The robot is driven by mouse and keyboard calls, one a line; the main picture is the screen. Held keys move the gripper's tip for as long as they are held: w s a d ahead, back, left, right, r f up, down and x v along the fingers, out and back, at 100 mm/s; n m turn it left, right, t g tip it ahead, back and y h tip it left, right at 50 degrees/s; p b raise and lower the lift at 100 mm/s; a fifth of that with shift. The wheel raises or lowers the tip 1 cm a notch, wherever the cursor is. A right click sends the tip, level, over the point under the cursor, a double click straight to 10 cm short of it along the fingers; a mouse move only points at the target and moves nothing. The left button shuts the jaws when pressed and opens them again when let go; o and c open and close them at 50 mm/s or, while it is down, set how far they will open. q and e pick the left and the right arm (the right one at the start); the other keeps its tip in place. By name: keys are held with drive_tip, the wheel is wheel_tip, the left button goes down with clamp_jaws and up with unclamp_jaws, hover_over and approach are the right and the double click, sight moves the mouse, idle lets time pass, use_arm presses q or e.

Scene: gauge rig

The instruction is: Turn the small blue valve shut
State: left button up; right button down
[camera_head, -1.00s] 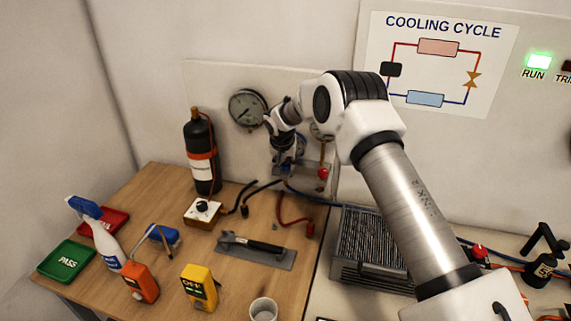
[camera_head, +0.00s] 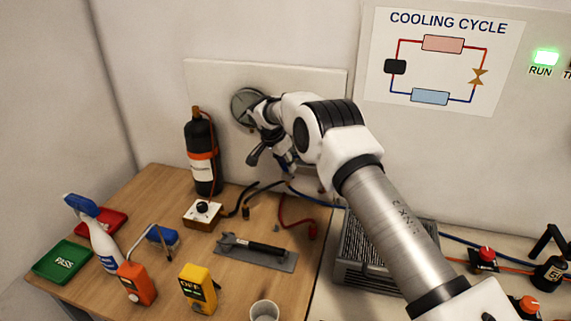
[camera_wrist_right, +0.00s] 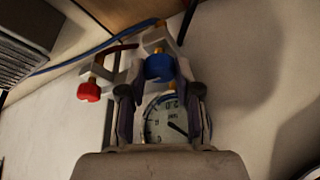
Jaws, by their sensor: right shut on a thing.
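The small blue valve (camera_wrist_right: 159,67) has a round blue knob, seen in the right wrist view between the two fingers of my right gripper (camera_wrist_right: 158,82). The gripper is shut on this knob. In the head view my right gripper (camera_head: 270,153) is at the backboard, just below and right of a round gauge, and its fingers and wrist mostly hide the knob. A red valve knob (camera_wrist_right: 88,92) is beside the blue one in the wrist view, apart from the fingers. My left gripper is not in view.
A round gauge (camera_head: 246,106) is partly covered by my wrist. A black bottle (camera_head: 202,160) stands left of the gripper. Hoses run below it. A grey finned unit (camera_head: 350,262) is under my forearm. The wooden table (camera_head: 150,205) carries a spray bottle, meters and trays.

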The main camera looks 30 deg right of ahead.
drive_tip(key=shift+s+f, duration=0.1)
drive_tip(key=shift+f, duration=0.1)
drive_tip(key=c, duration=1.2)
unclamp_jaws()
drive_tip(key=shift+o, duration=0.5)
drive_tip(key=shift+d, duration=0.1)
drive_tip(key=w+v, duration=0.1)
drive_tip(key=v, duration=1)
drive_tip(key=shift+s+r, duration=0.35)
drive_tip(key=shift+s, duration=0.05)
